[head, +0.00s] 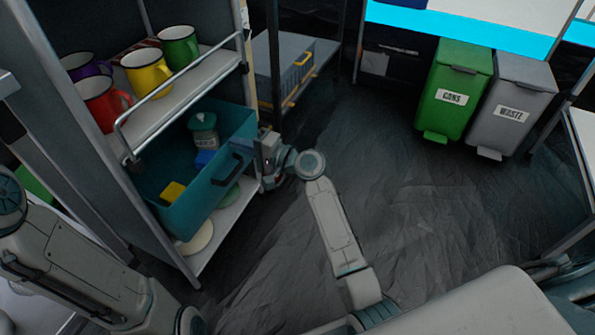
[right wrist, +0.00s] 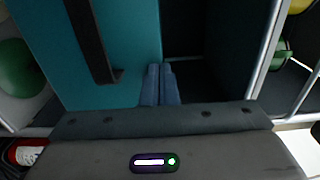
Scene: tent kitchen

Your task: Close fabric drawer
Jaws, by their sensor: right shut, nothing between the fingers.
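The teal fabric drawer (head: 203,200) stands pulled out from the middle level of the grey shelf unit (head: 75,115). Its black handle (head: 226,168) is on the front panel. My right gripper (head: 265,143) is shut and empty at the far end of the drawer front. In the right wrist view its closed fingers (right wrist: 160,85) are at the edge of the teal panel (right wrist: 135,45), beside the handle (right wrist: 92,40); I cannot tell whether they touch it. My left gripper is out of view; only its arm shows at the lower left of the head view.
In the drawer are a lidded jar (head: 204,132) and a yellow item (head: 173,192). Several mugs, one of them yellow (head: 147,72), stand on the shelf above. A green bin (head: 452,95) and a grey bin (head: 508,105) stand at the back right. The middle floor is free.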

